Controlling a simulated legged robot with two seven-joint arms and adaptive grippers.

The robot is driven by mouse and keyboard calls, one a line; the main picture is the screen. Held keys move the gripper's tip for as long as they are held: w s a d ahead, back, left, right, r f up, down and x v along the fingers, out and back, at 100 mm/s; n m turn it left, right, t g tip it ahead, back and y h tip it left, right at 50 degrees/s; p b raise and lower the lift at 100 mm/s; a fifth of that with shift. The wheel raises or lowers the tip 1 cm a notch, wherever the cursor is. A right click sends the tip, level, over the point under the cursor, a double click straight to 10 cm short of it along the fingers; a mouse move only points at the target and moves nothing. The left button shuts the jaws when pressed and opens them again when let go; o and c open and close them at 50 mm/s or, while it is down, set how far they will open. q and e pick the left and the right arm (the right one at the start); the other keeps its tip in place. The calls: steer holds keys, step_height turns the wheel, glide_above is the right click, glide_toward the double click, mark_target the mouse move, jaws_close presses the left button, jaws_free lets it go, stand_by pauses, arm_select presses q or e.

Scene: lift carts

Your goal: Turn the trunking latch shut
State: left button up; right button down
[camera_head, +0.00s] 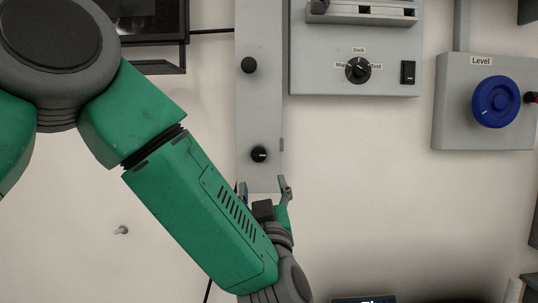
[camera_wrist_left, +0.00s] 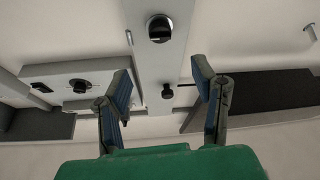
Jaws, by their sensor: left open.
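The trunking (camera_head: 260,110) is a grey vertical strip on the wall with two round black latches. The upper latch (camera_head: 248,65) is plain from here. The lower latch (camera_head: 259,154) shows a short pale mark lying about level. My left gripper (camera_head: 264,188) is open and empty, just below the lower latch and apart from it. In the left wrist view my left gripper (camera_wrist_left: 162,82) has its fingers spread wide. The nearer latch (camera_wrist_left: 159,28) is at the top there, and the farther latch (camera_wrist_left: 167,92) shows between the fingers. My right gripper is not in view.
A grey panel with a rotary selector (camera_head: 358,70) and a black rocker switch (camera_head: 407,72) is to the right of the trunking. A blue Level wheel (camera_head: 495,101) is farther right. A small wall peg (camera_head: 122,230) is at lower left. The wall below the panel is bare.

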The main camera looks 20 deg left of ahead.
mark_target(259, 156)
arm_select(q)
steer(key=p+x, duration=0.2)
steer(key=x, duration=1)
steer(key=shift+w+a+f, duration=0.1)
steer(key=shift+w, duration=0.05)
steer(key=c, duration=1.1)
